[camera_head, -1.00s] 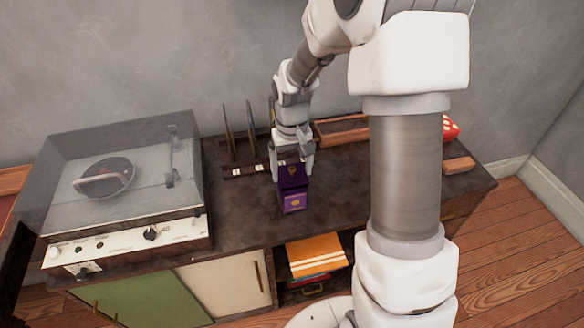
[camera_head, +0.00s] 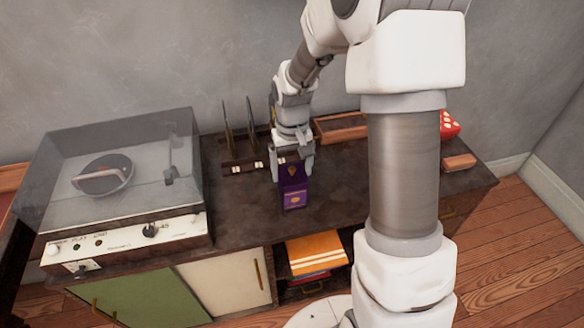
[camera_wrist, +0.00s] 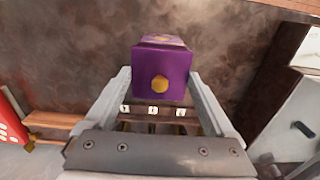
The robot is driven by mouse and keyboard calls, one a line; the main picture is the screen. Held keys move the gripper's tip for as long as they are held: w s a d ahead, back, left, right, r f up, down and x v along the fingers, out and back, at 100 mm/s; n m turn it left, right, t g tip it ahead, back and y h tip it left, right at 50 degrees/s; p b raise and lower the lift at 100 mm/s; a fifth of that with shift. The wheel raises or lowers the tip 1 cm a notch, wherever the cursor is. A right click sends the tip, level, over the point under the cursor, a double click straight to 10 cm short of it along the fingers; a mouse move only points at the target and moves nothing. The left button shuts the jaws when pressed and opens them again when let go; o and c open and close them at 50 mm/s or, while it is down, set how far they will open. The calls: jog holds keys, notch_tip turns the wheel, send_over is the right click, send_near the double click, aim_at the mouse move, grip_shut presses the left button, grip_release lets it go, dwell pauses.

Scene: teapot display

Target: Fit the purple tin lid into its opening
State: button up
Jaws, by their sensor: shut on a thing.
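A purple tin (camera_head: 293,199) with a gold label stands on the dark cabinet top in the head view. A purple piece with a gold emblem, which looks like its lid (camera_head: 291,172), is directly above it between the fingers of my gripper (camera_head: 294,168). In the wrist view a purple face with a gold knob (camera_wrist: 160,86) shows between the two fingers of my gripper (camera_wrist: 160,88). My gripper is shut on the lid. The seam between lid and tin is too small to tell, so I cannot tell whether the lid is seated.
A turntable with a clear cover (camera_head: 120,190) stands to the left. A wooden tray (camera_head: 342,128) and a red dotted box (camera_head: 449,125) are at the back right. The cabinet top (camera_head: 240,215) in front is clear.

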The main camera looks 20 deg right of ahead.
jog(key=o, duration=1.1)
notch_tip(320, 180, up, 16)
jog(key=p, duration=0.3)
jog(key=s+r+t+p, duration=0.1)
jog(key=s+r+t, duration=0.1)
jog(key=s+r, duration=0.2)
jog(key=s+r+t+p, duration=0.1)
jog(key=s+r+p, duration=0.1)
jog(key=s+r, duration=0.3)
jog(key=s+r+t+p, duration=0.2)
jog(key=s+r, duration=0.3)
jog(key=s, duration=0.6)
jog(key=shift+s+t, duration=0.2)
jog(key=shift+t, duration=0.1)
